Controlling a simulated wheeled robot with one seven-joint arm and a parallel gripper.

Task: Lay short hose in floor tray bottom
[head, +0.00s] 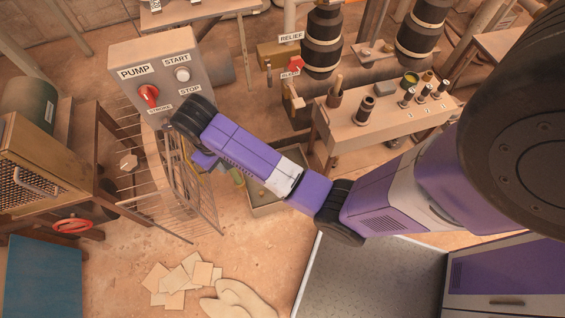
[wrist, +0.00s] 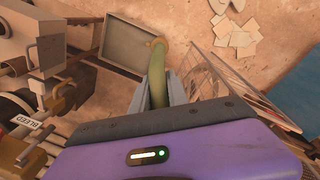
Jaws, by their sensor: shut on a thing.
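My gripper (wrist: 158,92) is shut on the short hose (wrist: 158,74), a green tube with a brass-coloured end, which sticks out past the fingertips. The floor tray (wrist: 128,48) is a shallow grey-green rectangular box on the floor, and its visible inside looks empty. In the wrist view the hose is at the tray's right edge; I cannot tell its height above the floor. In the head view the tray (head: 265,209) is partly hidden behind my arm, and the fingers are mostly hidden.
A wire rack (head: 190,195) stands close beside the gripper, also seen in the wrist view (wrist: 225,75). The pump control box (head: 160,75) is behind the wrist. A bench with fittings (head: 385,122) stands to the right.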

